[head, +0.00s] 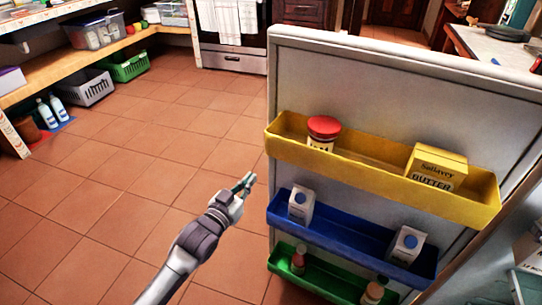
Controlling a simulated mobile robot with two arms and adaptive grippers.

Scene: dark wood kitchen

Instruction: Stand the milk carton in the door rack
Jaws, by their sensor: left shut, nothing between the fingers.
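The open fridge door (345,90) carries three racks. A white carton with a blue cap (301,205) stands at the left end of the blue rack (345,240). A second similar carton (407,245) stands near that rack's right end. I cannot tell which is the milk carton of the task. The yellow rack (375,165) above holds a red-lidded jar (322,135) and a butter box (437,167). My left gripper (247,182) is shut and empty, left of the door and apart from the racks. My right gripper is out of view.
The green rack (330,280) below holds small bottles. Shelves with a grey basket (88,88) and a green basket (125,66) line the back left. An oven (232,45) stands behind. The tiled floor left of the door is clear. Fridge contents show partly at lower right.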

